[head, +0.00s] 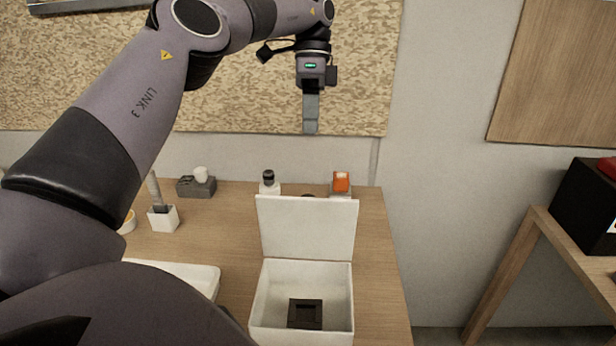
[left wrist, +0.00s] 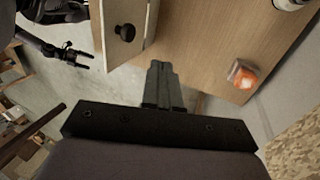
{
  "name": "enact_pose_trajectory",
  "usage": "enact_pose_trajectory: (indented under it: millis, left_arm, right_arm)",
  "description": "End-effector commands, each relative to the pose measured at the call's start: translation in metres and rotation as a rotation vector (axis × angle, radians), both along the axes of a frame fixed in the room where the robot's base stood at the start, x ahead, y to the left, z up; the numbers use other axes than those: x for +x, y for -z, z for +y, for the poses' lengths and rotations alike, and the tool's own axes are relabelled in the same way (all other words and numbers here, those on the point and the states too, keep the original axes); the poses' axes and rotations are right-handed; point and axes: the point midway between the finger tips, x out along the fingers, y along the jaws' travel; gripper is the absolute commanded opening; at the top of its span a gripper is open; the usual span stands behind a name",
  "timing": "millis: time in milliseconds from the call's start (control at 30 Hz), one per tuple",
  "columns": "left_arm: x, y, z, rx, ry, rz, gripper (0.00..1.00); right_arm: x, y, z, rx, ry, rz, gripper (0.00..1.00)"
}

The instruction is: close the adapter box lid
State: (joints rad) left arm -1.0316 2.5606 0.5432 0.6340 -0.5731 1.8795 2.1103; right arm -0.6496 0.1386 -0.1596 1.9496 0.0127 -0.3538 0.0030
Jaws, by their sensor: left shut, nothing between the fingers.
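The white adapter box (head: 258,305) stands on the wooden table with its lid (head: 308,228) raised, about upright, at the back edge. A dark square adapter (head: 305,314) lies inside. My left gripper (head: 311,130) is shut and empty, pointing down, high above and behind the lid, apart from it. In the left wrist view the closed fingers (left wrist: 162,68) point toward the table, with the box (left wrist: 108,42) and the dark adapter (left wrist: 125,32) beyond. My right gripper (left wrist: 86,60) shows small at the left of that view, fingers apart, away from the box.
An orange-topped item (head: 341,182) and a dark-capped bottle (head: 269,183) stand behind the lid. A white tray (head: 205,276) lies left of the box. A white cup (head: 163,217) and a grey device (head: 196,187) stand farther left. The table ends right of the box.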

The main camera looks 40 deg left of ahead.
Motion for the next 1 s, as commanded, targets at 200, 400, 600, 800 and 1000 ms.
enact_pose_trajectory:
  millis: [200, 400, 600, 800, 1000]
  left_arm:
    - [-0.006, 0.021, -0.004, 0.001, 0.002, 0.001, 0.0]
    - [-0.013, 0.042, -0.01, -0.002, 0.001, 0.002, 0.0]
    - [-0.021, 0.066, -0.016, -0.004, 0.0, 0.003, 0.0]
    - [-0.03, 0.09, -0.024, -0.003, 0.001, 0.0, 0.0]
    - [-0.043, 0.09, -0.036, -0.003, 0.001, -0.001, 0.0]
  right_arm:
    - [0.0, 0.014, 0.0, 0.0, 0.0, 0.001, 0.98]
    - [0.0, 0.018, 0.0, -0.001, 0.001, 0.002, 0.98]
    - [0.0, 0.015, 0.0, -0.001, 0.001, 0.002, 0.98]
    - [0.0, 0.01, 0.0, -0.002, 0.0, 0.002, 0.98]
    - [0.0, 0.004, 0.0, -0.001, -0.001, 0.001, 0.98]
